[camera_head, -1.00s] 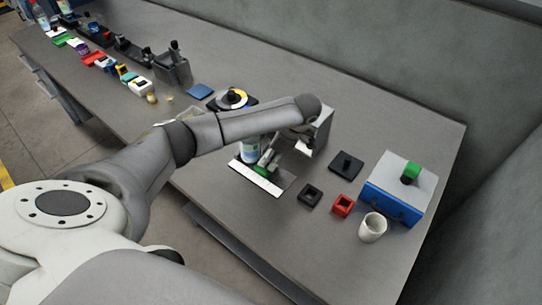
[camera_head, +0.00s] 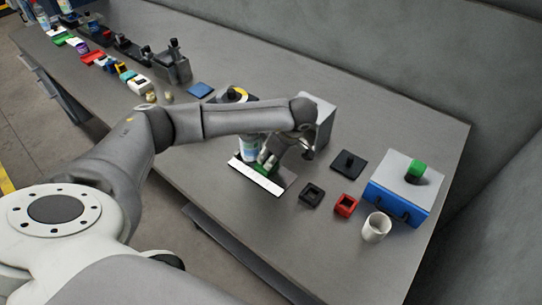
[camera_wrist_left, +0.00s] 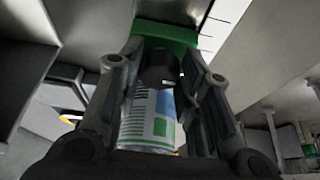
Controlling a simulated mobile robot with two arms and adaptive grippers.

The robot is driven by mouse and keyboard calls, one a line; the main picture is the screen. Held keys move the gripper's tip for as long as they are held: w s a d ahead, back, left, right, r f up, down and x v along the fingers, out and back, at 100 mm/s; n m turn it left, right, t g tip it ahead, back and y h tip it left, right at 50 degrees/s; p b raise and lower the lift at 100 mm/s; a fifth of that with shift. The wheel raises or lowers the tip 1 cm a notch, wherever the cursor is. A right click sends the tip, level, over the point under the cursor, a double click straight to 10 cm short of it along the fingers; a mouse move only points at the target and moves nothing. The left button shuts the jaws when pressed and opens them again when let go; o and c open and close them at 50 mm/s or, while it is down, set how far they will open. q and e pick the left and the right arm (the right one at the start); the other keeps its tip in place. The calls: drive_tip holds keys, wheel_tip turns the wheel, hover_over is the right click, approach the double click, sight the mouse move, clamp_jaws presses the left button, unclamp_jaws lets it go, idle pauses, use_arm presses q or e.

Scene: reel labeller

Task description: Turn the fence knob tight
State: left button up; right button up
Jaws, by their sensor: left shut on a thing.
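The fence knob (camera_wrist_left: 160,66) is black and sits between the fingers of my left gripper (camera_wrist_left: 165,75) in the left wrist view. The green fence (camera_wrist_left: 180,38) lies just beyond the knob. In the head view my left gripper (camera_head: 270,160) is low over the labeller plate (camera_head: 257,178), which has a white scale strip, and it hides the knob. The gripper is shut on the knob. A labelled white, blue and green cylinder (camera_wrist_left: 150,118) shows below the knob in the wrist view. My right gripper is not seen.
A grey block (camera_head: 322,122) stands close behind my left wrist. A black square holder (camera_head: 311,194), a red one (camera_head: 345,205), a white cup (camera_head: 376,227) and a blue box (camera_head: 400,190) with a green knob stand to the right. Several small items line the far left.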

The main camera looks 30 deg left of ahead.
use_arm(q)
drive_tip(key=o, duration=1)
drive_tip(key=v, duration=1.2)
